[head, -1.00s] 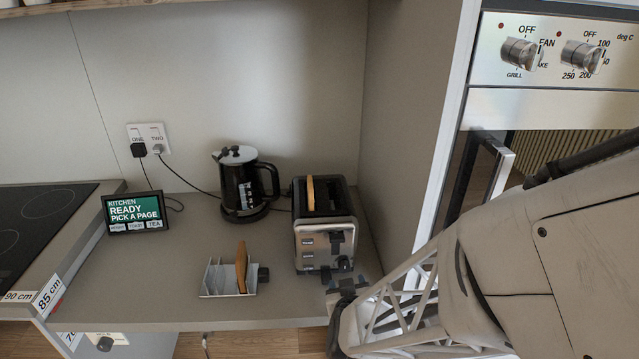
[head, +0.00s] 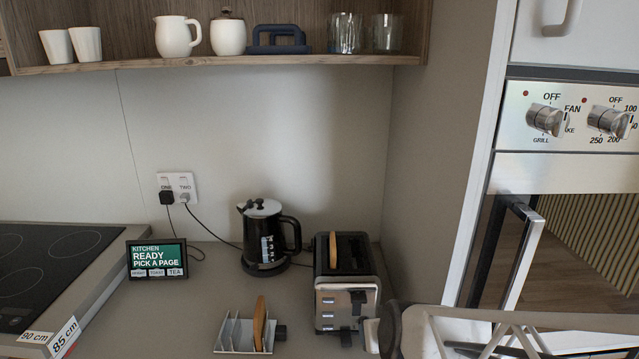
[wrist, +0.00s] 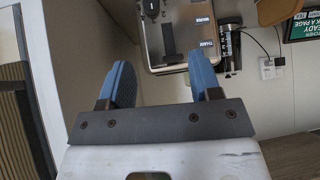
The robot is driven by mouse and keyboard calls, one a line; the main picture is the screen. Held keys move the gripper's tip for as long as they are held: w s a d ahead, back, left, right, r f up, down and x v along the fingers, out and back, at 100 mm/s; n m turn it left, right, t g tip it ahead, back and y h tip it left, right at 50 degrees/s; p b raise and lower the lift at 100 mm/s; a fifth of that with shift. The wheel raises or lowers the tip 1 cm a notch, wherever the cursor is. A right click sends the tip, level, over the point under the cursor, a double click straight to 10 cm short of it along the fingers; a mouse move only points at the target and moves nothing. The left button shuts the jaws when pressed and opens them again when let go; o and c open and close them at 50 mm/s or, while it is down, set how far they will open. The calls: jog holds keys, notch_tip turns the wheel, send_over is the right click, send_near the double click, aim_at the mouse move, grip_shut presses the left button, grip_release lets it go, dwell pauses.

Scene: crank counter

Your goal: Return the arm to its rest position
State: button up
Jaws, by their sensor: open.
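My gripper (wrist: 160,88) shows in the wrist view with its two blue fingers spread apart and nothing between them. The toaster (wrist: 178,32) is beyond the fingertips in that view. In the head view my arm (head: 480,335) reaches in at the lower right, and the gripper's fingers are not seen there. The toaster (head: 345,300) stands on the counter with a slice of bread (head: 333,250) in a slot. My arm's end overlaps the toaster's lower right side in the picture; I cannot tell whether they touch.
A rack (head: 230,335) holds another slice (head: 259,322). A black kettle (head: 265,240) and a screen (head: 157,259) stand behind. The oven (head: 570,118) with its handle (head: 524,255) is at the right. A shelf (head: 200,62) with crockery runs above.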

jog(key=s+d+r+g, duration=0.3)
jog(key=s+r, duration=0.2)
jog(key=s, duration=0.2)
jog(key=s+d+r+m+g+h, duration=0.1)
jog(key=s+d+r+g, duration=0.1)
jog(key=s+r, duration=0.4)
jog(key=shift+s+d+r+m+g+h, duration=0.15)
jog(key=shift+s+d+m+g+h, duration=0.2)
jog(key=shift+d, duration=0.5)
